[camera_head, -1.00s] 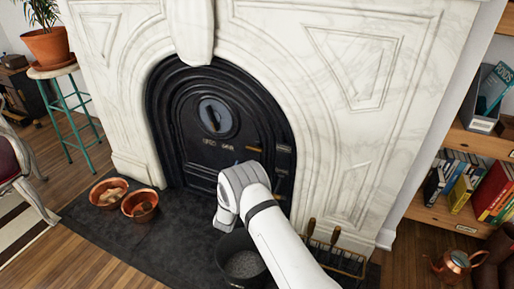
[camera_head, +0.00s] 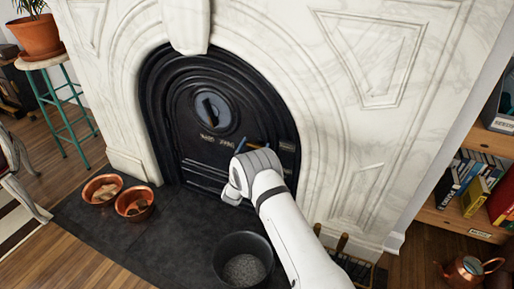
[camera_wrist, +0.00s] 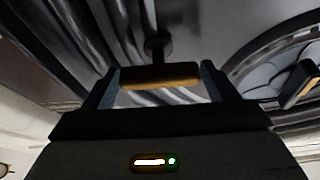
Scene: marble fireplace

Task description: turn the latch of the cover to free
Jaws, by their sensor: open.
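The black arched cover (camera_head: 180,135) fills the marble fireplace opening, with a round grey dial (camera_head: 230,115) in its upper part and small labels below. My gripper (camera_wrist: 162,84) is in front of the cover's lower right; in the head view my wrist hides most of it. In the wrist view a brown, brass-like bar (camera_wrist: 160,76) on a dark stem, seemingly the latch handle, lies between my two open fingers. I cannot tell whether they touch it. Another brass-coloured piece (camera_wrist: 304,82) shows at the right of that view.
A dark bucket (camera_head: 220,262) of grey grains stands on the slate hearth (camera_head: 175,235) below my arm. Two copper bowls (camera_head: 102,188) (camera_head: 134,202) sit at its left. A tool rack (camera_head: 350,262) is right of my arm. A bookshelf (camera_head: 450,215) stands far right.

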